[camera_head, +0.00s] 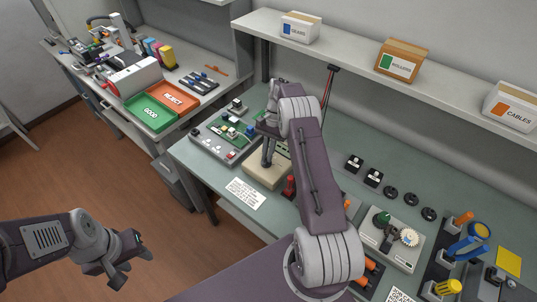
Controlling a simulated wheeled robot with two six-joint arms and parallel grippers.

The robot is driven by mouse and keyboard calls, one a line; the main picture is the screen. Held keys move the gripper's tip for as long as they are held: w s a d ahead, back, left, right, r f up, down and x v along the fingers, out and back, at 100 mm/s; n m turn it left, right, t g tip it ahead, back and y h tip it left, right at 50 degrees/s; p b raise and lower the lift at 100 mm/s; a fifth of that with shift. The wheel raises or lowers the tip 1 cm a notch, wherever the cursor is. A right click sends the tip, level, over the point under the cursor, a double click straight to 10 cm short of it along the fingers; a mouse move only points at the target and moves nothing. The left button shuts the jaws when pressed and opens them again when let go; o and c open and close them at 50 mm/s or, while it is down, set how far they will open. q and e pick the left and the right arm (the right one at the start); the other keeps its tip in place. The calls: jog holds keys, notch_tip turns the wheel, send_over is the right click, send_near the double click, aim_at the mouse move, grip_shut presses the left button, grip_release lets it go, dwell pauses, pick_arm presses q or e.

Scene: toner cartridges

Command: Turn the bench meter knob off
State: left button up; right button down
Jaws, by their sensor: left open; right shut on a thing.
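The bench meter looks to be the beige box (258,177) on the green bench, left of my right arm. My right gripper (267,163) points down at the top of this box and is shut on what seems to be its knob. The fingers and the arm hide the knob and much of the meter's face, so the knob's setting cannot be read. My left gripper (128,268) is open and empty, low over the wooden floor, well away from the bench.
A test board (220,135) stands left of the meter, with a printed card (245,193) in front. A red-handled tool (289,187) is close to the meter's right. A shelf (350,62) with boxes runs behind. A grey fixture (392,238) stands further right.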

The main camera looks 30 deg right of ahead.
jog(key=n, duration=0.2)
jog(key=n+g+h, duration=0.1)
jog(key=n, duration=0.1)
jog(key=shift+w+a+n+h+b, duration=0.2)
jog(key=shift+n+h+b, duration=0.1)
jog(key=shift+b, duration=0.05)
jog(key=shift+w+a+n+g+h, duration=0.15)
jog(key=shift+n+h, duration=0.25)
jog(key=shift+n, duration=0.75)
jog(key=shift+s+a+n+g+h, duration=0.15)
jog(key=shift+n+h, duration=0.25)
jog(key=shift+n, duration=0.75)
jog(key=shift+w, duration=0.1)
jog(key=c, duration=1.5)
grip_release()
